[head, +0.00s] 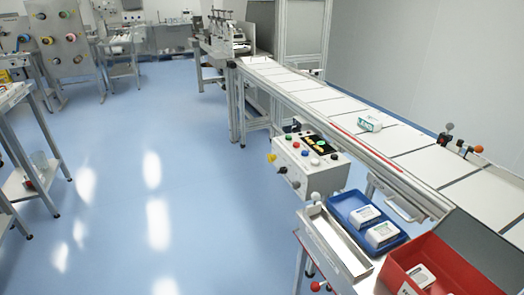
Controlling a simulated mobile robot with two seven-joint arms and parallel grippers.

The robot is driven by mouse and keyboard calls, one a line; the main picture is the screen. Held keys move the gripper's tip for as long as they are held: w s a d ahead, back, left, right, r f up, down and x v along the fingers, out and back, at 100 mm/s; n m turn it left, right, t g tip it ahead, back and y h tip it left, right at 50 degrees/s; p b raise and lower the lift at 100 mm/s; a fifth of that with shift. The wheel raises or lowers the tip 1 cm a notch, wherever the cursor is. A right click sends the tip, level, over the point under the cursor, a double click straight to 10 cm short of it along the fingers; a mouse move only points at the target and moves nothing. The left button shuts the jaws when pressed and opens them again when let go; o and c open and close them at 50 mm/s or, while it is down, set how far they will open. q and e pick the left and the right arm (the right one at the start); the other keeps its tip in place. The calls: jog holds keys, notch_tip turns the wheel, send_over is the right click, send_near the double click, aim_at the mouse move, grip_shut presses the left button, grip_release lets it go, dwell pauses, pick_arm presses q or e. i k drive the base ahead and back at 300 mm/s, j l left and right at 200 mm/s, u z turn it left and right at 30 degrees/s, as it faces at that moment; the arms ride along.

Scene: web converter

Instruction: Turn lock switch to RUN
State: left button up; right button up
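A pale control box (318,175) is mounted on the near side of the conveyor, right of the picture's middle. Its sloped top carries a dark display (317,142) and several coloured buttons. On its front face are a yellow knob (271,157) and dark knobs (282,170). I cannot tell which of these is the lock switch, and no RUN label is readable at this size. Neither of my grippers is in view, and nothing of mine touches the box.
The conveyor (335,105) runs from back centre to front right, carrying a small white-and-green pack (369,124). In front are a metal tray (335,244), a blue tray (341,204) with white packs, and a red bin (455,272). The blue floor (190,150) left of the box is clear.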

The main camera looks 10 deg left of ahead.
aim_at(271, 157)
jog(key=i+j+z, duration=0.2)
jog(key=j, duration=0.3)
jog(key=i+j+z, duration=0.2)
jog(key=j, duration=0.3)
jog(key=i+j+z, duration=0.15)
jog(key=i+j, duration=0.15)
jog(key=j, duration=0.25)
jog(key=i+j+z, duration=0.2)
jog(key=j, duration=0.4)
jog(key=i+j+z, duration=0.2)
jog(key=j, duration=0.4)
jog(key=j+z, duration=0.2)
jog(key=j, duration=0.4)
jog(key=j+z, duration=0.15)
jog(key=j, duration=0.45)
